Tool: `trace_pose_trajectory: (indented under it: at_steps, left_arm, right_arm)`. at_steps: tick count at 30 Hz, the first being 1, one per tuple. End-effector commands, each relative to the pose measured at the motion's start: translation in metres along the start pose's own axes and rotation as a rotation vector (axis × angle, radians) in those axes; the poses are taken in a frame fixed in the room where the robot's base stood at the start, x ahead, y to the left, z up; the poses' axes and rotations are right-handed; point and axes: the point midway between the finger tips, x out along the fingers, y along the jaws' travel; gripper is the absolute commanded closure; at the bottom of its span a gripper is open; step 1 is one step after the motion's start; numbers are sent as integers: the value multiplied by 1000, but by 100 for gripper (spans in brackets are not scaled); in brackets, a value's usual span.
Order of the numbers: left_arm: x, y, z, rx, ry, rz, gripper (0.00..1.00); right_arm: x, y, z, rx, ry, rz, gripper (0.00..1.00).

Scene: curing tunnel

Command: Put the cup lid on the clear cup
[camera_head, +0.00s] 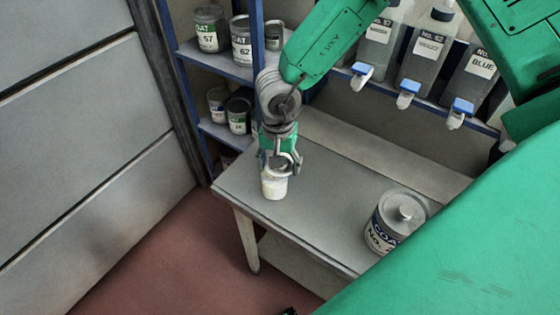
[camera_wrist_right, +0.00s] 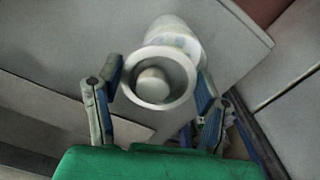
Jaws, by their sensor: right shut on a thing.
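The whitish cup (camera_head: 274,188) stands upright near the left end of the grey table, directly under my right gripper (camera_head: 281,164). In the right wrist view, my right gripper (camera_wrist_right: 158,78) is shut on the cup lid (camera_wrist_right: 143,100), a pale round piece with a wide rim and a raised middle. The cup (camera_wrist_right: 178,36) shows just beyond the lid, partly covered by it. I cannot tell whether the lid touches the cup rim. The fingers mostly hide the lid in the head view. My left gripper is not in view.
A paint can (camera_head: 397,222) stands on the right of the grey table (camera_head: 325,195). Behind it, a blue-framed shelf (camera_head: 215,60) holds cans and bottles with blue taps (camera_head: 408,92). The tabletop between cup and can is clear.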

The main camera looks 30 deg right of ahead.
Motion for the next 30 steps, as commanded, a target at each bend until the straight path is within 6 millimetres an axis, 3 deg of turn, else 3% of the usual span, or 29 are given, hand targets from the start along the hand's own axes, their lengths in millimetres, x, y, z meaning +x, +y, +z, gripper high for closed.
trace_pose_trajectory:
  at_steps: [13,14,15,16,23,24,30]
  left_arm:
    - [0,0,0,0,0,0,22]
    - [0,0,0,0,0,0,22]
    - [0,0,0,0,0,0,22]
    - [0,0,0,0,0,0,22]
    - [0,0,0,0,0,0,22]
    - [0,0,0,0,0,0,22]
    - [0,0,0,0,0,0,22]
  right_arm:
    - [4,2,2,0,-3,8,54]
    - [4,2,2,0,-3,8,31]
    - [4,2,2,0,-3,8,17]
    - [4,2,2,0,-3,8,14]
    - [2,1,2,-1,-2,3,14]
    - [2,1,2,-1,-2,2,0]
    - [1,0,2,-1,-1,1,0]
